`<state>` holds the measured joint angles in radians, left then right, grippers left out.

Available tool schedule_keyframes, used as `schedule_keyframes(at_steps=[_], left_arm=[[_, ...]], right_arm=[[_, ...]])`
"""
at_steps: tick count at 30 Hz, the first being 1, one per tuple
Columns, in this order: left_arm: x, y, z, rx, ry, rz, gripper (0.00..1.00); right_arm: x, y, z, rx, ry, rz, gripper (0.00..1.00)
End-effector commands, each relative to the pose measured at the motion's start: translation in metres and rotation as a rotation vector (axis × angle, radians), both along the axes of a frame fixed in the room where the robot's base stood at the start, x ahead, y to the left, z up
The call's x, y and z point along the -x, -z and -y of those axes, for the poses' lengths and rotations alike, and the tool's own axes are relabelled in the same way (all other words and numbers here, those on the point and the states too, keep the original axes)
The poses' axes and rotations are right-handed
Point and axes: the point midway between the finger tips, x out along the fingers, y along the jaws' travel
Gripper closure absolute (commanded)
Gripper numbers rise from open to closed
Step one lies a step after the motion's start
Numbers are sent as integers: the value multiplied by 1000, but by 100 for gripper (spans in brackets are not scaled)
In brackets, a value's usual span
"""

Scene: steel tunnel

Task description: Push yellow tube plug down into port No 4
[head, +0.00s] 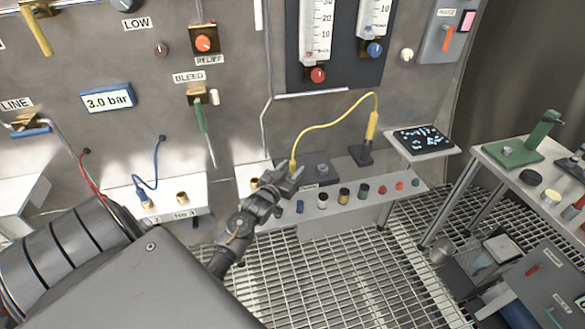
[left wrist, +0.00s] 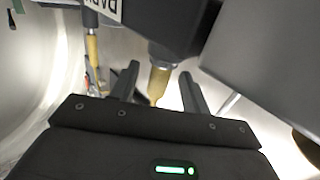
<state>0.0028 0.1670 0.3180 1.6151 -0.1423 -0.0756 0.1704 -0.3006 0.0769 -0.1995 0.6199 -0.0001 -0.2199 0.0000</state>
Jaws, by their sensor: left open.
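The yellow tube plug (head: 292,165) stands by the dark block on the shelf, on a thin yellow tube. My left gripper (head: 291,178) is open beside it, its fingertips close in front of the plug. In the left wrist view a tapered yellow piece (left wrist: 160,82) shows between the two open fingers (left wrist: 160,95); I cannot tell whether they touch it. A white port block (head: 160,214) has a label that seems to read No 4. A brass port (head: 182,197) sits on its top, with a blue plug (head: 144,200) to the left. My right gripper is not in view.
Another brass port (head: 254,183) is just left of my gripper. The yellow tube (head: 335,124) arches to a yellow handle (head: 372,126) in a dark holder. Several coloured caps line the shelf's front. A bleed lever (head: 205,135) hangs on the wall.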

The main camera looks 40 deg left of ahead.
Motion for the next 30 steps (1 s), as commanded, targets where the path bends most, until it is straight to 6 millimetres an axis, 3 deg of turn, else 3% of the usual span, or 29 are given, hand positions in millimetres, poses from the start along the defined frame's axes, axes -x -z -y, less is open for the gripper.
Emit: schedule_keyframes(at_steps=[6, 14, 25, 30], left_arm=[[-27, 0, -4, 0, 0, 0, 53], [-30, 2, -5, 0, 0, -1, 53], [-29, 1, -5, 0, 0, -1, 99], [-30, 1, -5, 0, 0, 0, 100]], right_arm=[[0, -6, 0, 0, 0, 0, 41], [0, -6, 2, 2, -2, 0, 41], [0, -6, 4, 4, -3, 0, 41], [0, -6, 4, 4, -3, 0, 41]])
